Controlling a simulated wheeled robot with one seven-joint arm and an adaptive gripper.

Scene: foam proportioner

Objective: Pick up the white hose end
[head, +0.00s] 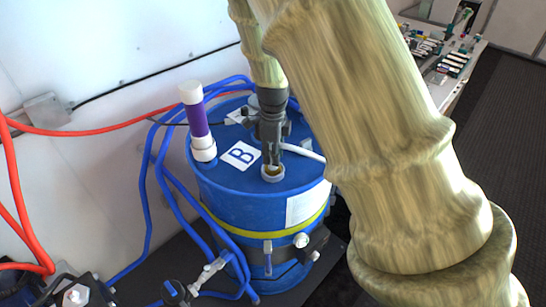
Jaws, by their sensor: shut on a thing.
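A blue drum (225,185) with a white label marked "B" (240,155) stands near the middle of the head view. My gripper (272,160) points down over the drum's top, with its fingers shut on the white hose end. The white hose (303,152) runs from beside the fingers to the right, until my large arm link hides it. The fingers hide most of the held end. A round fitting (272,173) on the drum top lies right below the fingertips; I cannot tell whether the held end touches it.
A purple and white cylinder (196,122) stands upright on the drum's left side. Blue hoses (148,195) loop at the left, and red hoses (12,185) hang by the white wall. A bench with small parts (447,60) is at the far right.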

